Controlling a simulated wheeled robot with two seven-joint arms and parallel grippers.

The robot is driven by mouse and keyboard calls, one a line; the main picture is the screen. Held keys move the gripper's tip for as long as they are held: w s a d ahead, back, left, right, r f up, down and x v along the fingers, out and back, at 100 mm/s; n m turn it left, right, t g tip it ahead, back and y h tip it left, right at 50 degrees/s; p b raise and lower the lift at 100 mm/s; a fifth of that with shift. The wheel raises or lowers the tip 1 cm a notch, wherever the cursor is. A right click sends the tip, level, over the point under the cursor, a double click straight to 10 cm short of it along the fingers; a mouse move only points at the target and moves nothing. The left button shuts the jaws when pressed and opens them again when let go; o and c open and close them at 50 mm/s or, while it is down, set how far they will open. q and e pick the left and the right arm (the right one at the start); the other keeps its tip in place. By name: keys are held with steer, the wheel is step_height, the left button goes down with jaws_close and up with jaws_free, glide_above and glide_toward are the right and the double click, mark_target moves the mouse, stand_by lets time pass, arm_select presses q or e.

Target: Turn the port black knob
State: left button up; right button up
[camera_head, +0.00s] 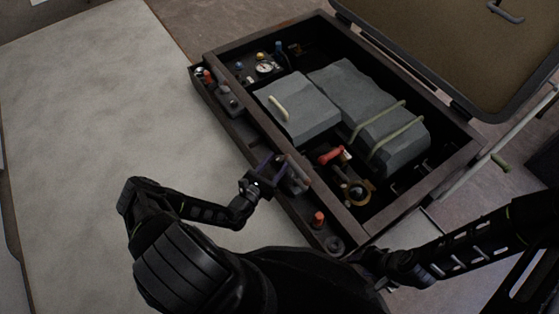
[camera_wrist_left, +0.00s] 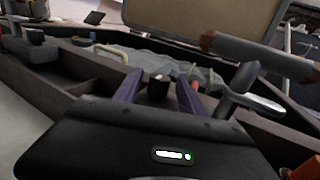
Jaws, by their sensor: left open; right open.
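A dark knob-like cylinder (camera_wrist_left: 158,88) with a pale top shows between the two purplish fingers of my left gripper (camera_wrist_left: 160,92) in the left wrist view. I cannot tell whether the fingers touch it, or whether it is the port black knob. In the head view my left gripper (camera_head: 266,172) is open at the near edge of the open box, beside a grey lever (camera_head: 297,173). A black round knob (camera_head: 333,244) sits at the near end of the box's side ledge. My right gripper (camera_head: 376,264) is near the box's near corner, its fingers hardly visible.
The dark-framed box (camera_head: 357,222) holds grey covered blocks (camera_head: 297,108), a red-handled valve (camera_head: 330,156) and a brass ring (camera_head: 357,192). A red knob (camera_head: 318,219) stands on the ledge. The lid (camera_head: 460,45) is raised behind.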

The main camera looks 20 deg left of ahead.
arm_select(q)
steer(key=shift+w+d, duration=0.1)
steer(key=shift+w, duration=0.9)
steer(key=shift+c, duration=0.3)
jaws_close()
